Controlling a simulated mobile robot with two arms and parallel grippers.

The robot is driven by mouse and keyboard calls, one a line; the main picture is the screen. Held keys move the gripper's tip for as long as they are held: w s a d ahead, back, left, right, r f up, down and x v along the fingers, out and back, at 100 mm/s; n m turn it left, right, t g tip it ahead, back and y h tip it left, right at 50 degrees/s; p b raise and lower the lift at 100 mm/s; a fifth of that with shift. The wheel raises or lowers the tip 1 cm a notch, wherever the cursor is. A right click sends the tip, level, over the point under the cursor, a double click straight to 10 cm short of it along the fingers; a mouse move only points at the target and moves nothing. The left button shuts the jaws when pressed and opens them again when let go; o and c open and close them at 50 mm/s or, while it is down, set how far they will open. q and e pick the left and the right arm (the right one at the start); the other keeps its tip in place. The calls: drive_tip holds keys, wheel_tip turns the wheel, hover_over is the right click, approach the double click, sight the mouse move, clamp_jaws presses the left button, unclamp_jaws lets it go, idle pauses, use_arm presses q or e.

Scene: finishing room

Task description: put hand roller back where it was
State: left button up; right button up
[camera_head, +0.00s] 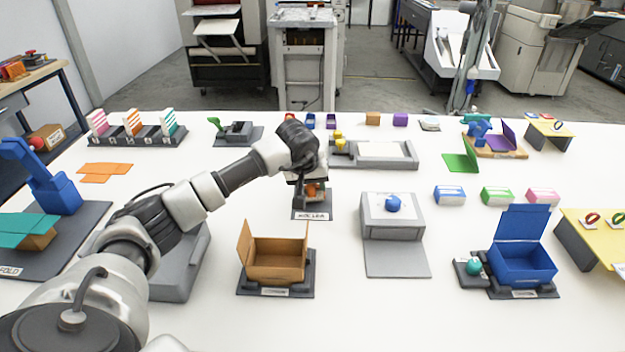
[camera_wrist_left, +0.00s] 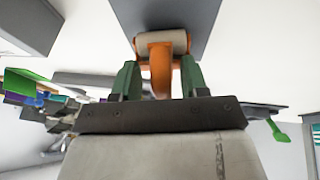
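The hand roller has an orange frame and handle and a pale beige roller. In the head view the roller (camera_head: 314,192) shows partly below my left gripper (camera_head: 309,182), over a dark grey mat (camera_head: 311,214) with a white label. In the left wrist view the roller (camera_wrist_left: 160,46) lies against the grey mat (camera_wrist_left: 172,14). The green fingers of my left gripper (camera_wrist_left: 160,80) stand on either side of its orange handle, with a narrow gap showing on each side. The gripper looks open around it. The gripper hides part of the roller in the head view. My right gripper is not in view.
An open brown box (camera_head: 277,262) stands in front of the mat. A grey stand with a blue knob (camera_head: 392,204) is to the right, and a long grey tray (camera_head: 410,163) is behind. A blue box (camera_head: 524,262) stands at the front right. Bare white table lies between them.

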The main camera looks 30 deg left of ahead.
use_arm(q)
drive_tip(key=shift+r, duration=0.25)
drive_tip(key=shift+r+p, duration=0.25)
drive_tip(key=shift+p, duration=0.05)
drive_tip(key=shift+r+p, duration=0.45)
drive_tip(key=shift+r, duration=0.05)
drive_tip(key=b+v, duration=0.1)
drive_tip(key=v, duration=1)
drive_tip(key=shift+s+r+b, duration=0.2)
drive_tip(key=shift+r+b, duration=0.1)
drive_tip(key=shift+b, duration=0.05)
